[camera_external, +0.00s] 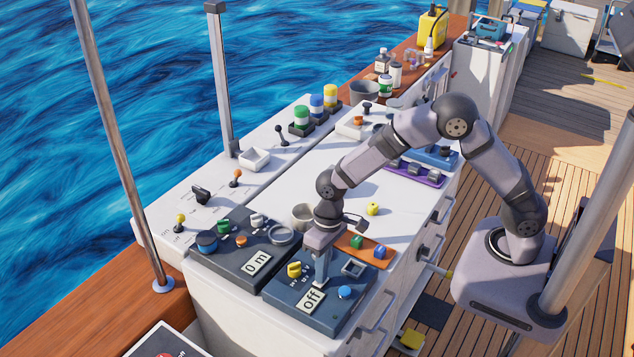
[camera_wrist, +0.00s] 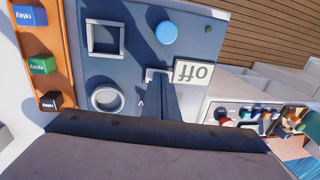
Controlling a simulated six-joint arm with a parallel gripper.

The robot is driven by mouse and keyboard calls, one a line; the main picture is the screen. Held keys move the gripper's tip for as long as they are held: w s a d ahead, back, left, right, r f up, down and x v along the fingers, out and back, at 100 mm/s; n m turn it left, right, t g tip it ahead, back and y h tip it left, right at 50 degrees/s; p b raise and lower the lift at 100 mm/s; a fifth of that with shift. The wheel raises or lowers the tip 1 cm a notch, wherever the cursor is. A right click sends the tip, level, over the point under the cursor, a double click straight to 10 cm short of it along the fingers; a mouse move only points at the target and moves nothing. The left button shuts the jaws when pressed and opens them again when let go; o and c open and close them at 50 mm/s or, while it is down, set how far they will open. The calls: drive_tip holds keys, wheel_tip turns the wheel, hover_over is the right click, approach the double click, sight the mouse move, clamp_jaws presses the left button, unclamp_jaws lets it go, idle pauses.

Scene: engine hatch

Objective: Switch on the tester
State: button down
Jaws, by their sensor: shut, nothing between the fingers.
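The blue tester box (camera_external: 277,290) stands at the front end of the white bench. Its small display (camera_external: 311,299) reads "off" and shows upside down in the wrist view (camera_wrist: 194,73). A round light-blue button (camera_external: 345,292) is to the right of the display; it also shows in the wrist view (camera_wrist: 166,32). A yellow knob (camera_external: 294,269) sits on the box's left side. My gripper (camera_external: 320,285) is shut and empty, pointing down over the box beside the display. In the wrist view its fingertips (camera_wrist: 158,77) are close to the display's edge; whether they touch cannot be told.
A square frame (camera_external: 354,268) and a round ring (camera_wrist: 107,98) rise from the box. An orange tray (camera_external: 345,241) with relay blocks lies just behind. A dark panel (camera_external: 222,262) with knobs and its own display stands left.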

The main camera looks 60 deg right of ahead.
drive_tip(key=shift+r, duration=0.15)
drive_tip(key=r+p, duration=0.3)
drive_tip(key=r, duration=0.1)
drive_tip(key=shift+d+p, duration=0.25)
drive_tip(key=shift+p, duration=0.05)
drive_tip(key=shift+w+r+b, duration=0.15)
drive_tip(key=shift+r+b, duration=0.2)
drive_tip(key=shift+b, duration=0.05)
wheel_tip(320, 180, up, 9)
drive_tip(key=d+b, duration=0.1)
drive_tip(key=b, duration=0.2)
drive_tip(key=shift+d, duration=0.3)
drive_tip(key=shift+f+b, duration=0.15)
drive_tip(key=shift+b, duration=0.2)
drive_tip(key=a+b, duration=0.1)
drive_tip(key=b, duration=0.4)
drive_tip(key=shift+a+r, duration=0.1)
drive_tip(key=shift+r, duration=0.1)
